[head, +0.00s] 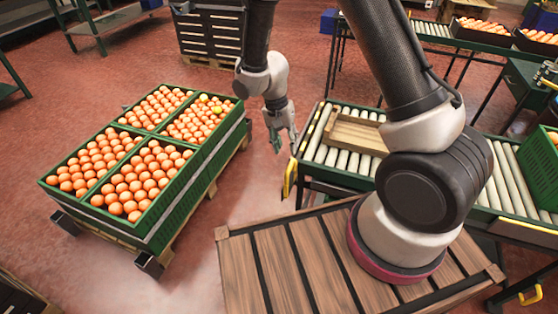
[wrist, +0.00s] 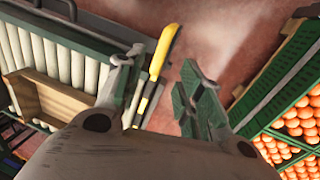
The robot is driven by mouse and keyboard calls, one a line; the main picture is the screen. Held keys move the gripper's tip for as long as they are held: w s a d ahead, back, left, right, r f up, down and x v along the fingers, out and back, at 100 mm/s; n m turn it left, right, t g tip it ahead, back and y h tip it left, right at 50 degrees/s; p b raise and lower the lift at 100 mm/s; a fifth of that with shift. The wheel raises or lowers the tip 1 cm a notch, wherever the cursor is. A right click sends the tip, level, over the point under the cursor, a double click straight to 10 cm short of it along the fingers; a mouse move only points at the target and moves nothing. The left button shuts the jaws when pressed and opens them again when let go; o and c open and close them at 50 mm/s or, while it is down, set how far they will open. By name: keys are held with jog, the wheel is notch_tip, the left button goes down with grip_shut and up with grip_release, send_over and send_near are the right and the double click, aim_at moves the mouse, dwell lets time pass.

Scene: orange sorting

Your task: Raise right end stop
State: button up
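A yellow end stop bar (head: 290,178) is at the near left end of the roller conveyor (head: 312,150). It also shows in the wrist view (wrist: 163,52), running between the two fingers in the picture, its lower part dark with yellow marks. My gripper (head: 283,138) hangs just left of the conveyor end in the head view, above the floor. In the wrist view my gripper (wrist: 160,98) is open, with nothing between its fingertips that it holds. The fingers look apart from the bar, though the exact depth gap is hard to tell.
A wooden crate (head: 358,119) sits on the rollers. Green crates of oranges (head: 205,150) stand on a pallet to the left. More yellow handles (head: 530,294) show at right. Red floor is clear between pallet and conveyor.

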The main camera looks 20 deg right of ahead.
aim_at(290, 164)
jog(key=shift+m, duration=0.3)
jog(key=x, duration=0.8)
jog(key=shift+a, duration=0.15)
jog(key=shift+c, duration=0.3)
jog(key=shift+w, duration=0.1)
grip_shut()
jog(key=shift+r, duration=0.1)
